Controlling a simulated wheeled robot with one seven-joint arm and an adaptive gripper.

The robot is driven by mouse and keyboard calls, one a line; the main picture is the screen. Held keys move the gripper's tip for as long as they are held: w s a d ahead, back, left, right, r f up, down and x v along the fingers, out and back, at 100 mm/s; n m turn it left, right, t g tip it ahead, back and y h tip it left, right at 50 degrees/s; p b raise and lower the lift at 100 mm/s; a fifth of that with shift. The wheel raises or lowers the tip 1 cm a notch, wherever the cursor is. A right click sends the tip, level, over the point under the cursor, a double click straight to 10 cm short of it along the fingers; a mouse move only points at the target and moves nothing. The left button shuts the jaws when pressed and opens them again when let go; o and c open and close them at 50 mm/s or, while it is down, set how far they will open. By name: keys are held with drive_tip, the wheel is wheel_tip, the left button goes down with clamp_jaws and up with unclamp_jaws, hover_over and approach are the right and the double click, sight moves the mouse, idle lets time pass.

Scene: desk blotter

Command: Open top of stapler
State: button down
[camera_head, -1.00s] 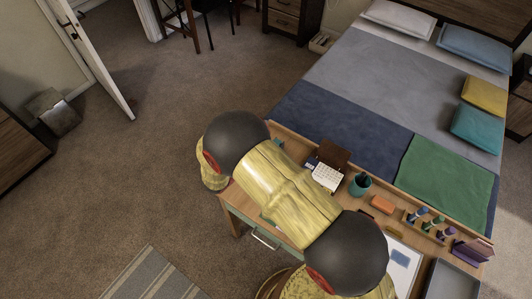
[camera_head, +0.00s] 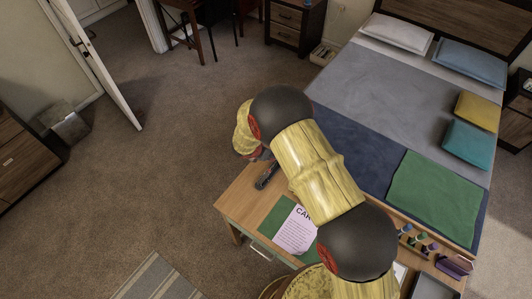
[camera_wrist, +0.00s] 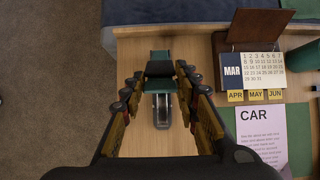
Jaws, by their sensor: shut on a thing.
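The stapler (camera_wrist: 161,86) is dark green and black with a bright metal part at its near end. It stands on the wooden desk in the middle of the wrist view, between the fingers of my gripper (camera_wrist: 160,72). The fingers are shut on its upper, far part from left and right. I cannot tell how far its top is raised. In the camera_head view the stapler (camera_head: 267,177) shows as a small dark shape near the desk's far-left corner, with my gripper mostly hidden behind my arm.
A green blotter (camera_head: 272,222) with a pink "CAR" sheet (camera_head: 295,230) lies to the right of the stapler. A calendar (camera_wrist: 254,69) on a brown stand is at the back right. Bare desk surrounds the stapler; the desk's left edge (camera_wrist: 110,70) is close.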

drive_tip(key=shift+w+d+r+g+y+p, duration=0.3)
drive_tip(key=shift+w+d+r+g+p, duration=0.45)
drive_tip(key=shift+p, duration=2.3)
drive_tip(key=w+p, duration=0.1)
drive_tip(key=p, duration=0.1)
drive_tip(key=shift+w+d+r+p, duration=0.1)
drive_tip(key=shift+r+p, duration=0.05)
drive_tip(key=shift+p, duration=0.15)
drive_tip(key=shift+w+d+p, duration=0.25)
drive_tip(key=shift+w+p, duration=0.1)
drive_tip(key=shift+w, duration=0.2)
drive_tip(key=shift+w+d+r, duration=0.1)
drive_tip(key=shift+w+d, duration=0.2)
drive_tip(key=shift+w, duration=0.25)
drive_tip(key=shift+w+d+r, duration=0.1)
drive_tip(key=shift+w+d, duration=0.2)
drive_tip(key=shift+w, duration=0.2)
drive_tip(key=c, duration=1.4)
unclamp_jaws()
drive_tip(key=v, duration=1.2)
drive_tip(key=shift+w+d, duration=0.15)
drive_tip(key=shift+d, duration=0.1)
